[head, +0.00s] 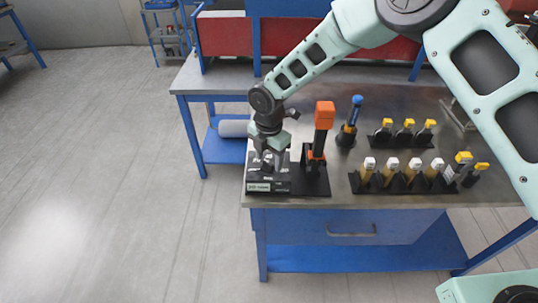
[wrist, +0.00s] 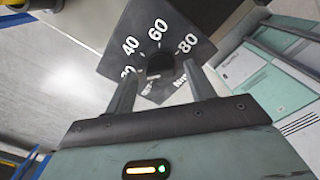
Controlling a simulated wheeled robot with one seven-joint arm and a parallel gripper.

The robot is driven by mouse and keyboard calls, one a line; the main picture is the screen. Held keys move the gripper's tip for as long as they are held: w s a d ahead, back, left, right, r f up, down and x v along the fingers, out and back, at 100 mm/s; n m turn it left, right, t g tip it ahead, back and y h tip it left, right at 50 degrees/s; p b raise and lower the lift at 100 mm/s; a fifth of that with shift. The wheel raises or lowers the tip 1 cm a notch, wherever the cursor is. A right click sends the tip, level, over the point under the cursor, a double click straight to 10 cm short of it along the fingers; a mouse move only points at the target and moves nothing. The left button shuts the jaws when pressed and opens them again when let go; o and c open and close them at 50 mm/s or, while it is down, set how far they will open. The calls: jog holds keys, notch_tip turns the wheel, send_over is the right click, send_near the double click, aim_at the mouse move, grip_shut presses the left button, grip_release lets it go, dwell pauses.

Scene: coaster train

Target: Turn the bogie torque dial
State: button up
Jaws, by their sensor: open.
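The bogie torque dial (head: 268,183) is a dark box with a pale label at the front left corner of the workbench. In the wrist view its dark face (wrist: 180,22) carries white numbers including 40, 60 and 80, with a round black knob (wrist: 160,66) in the middle. My gripper (head: 268,160) points down at the dial from above. In the wrist view my gripper (wrist: 163,70) is open, one finger on each side of the knob. I cannot tell whether the fingers touch it. The lower part of the face is partly hidden.
An orange-topped tool (head: 323,125) stands close to the right of the dial, with a blue-topped tool (head: 350,122) beyond. Racks of yellow-topped (head: 404,132) and white-topped pieces (head: 402,178) stand farther right. The floor (head: 100,180) left of the bench is clear.

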jog(key=shift+f, duration=0.45)
jog(key=shift+c, duration=0.3)
jog(key=c, duration=0.9)
